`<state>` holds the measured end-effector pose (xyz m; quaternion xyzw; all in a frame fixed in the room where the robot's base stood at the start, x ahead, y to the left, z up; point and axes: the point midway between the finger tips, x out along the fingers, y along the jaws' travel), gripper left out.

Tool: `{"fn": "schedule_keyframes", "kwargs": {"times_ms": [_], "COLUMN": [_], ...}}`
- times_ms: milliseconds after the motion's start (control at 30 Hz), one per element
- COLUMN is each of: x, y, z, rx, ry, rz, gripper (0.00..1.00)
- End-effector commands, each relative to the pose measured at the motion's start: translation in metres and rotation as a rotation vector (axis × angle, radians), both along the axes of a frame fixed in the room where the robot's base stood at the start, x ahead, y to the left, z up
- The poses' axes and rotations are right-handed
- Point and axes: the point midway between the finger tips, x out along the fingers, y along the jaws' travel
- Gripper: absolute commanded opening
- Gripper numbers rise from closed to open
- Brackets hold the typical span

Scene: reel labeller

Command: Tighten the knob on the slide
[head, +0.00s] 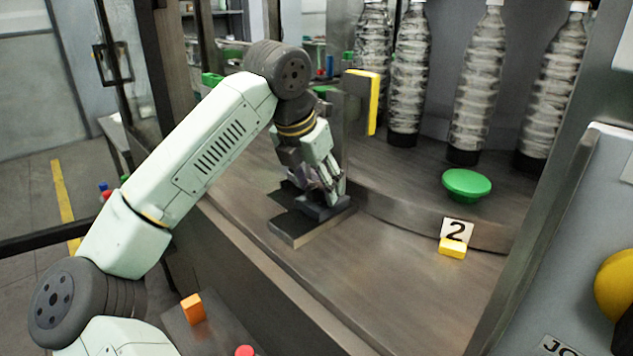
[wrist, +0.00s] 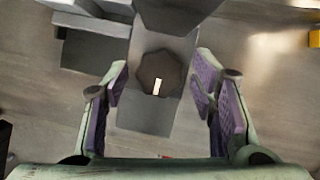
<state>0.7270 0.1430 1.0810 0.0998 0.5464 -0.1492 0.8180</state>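The knob (wrist: 160,72) is a dark, many-sided disc with a white mark, seen from above in the wrist view. It sits on the grey slide (wrist: 148,113), between and a little beyond my gripper's fingertips. My gripper (wrist: 161,82) is open, with purple-padded fingers apart on the left and right of the knob, and gaps show on both sides. In the head view my gripper (head: 328,190) points down over the slide's base plate (head: 292,236). The knob is hidden there behind the fingers.
A yellow-edged upright plate (head: 365,98) stands close behind my wrist. Several clear bottles (head: 476,85) line the back. The bench in front of the slide is clear.

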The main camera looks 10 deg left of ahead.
Motion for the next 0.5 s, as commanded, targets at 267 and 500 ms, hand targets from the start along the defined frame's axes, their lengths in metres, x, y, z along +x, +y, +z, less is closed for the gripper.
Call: {"fn": "schedule_keyframes", "kwargs": {"times_ms": [267, 500], "x": [-0.0001, -0.0001], "y": [0.0001, 0.0001], "z": [0.0003, 0.0004], "rx": [0.000, 0.000], "ry": [0.000, 0.000], "rz": [0.000, 0.000], "gripper": [0.31, 0.15]}}
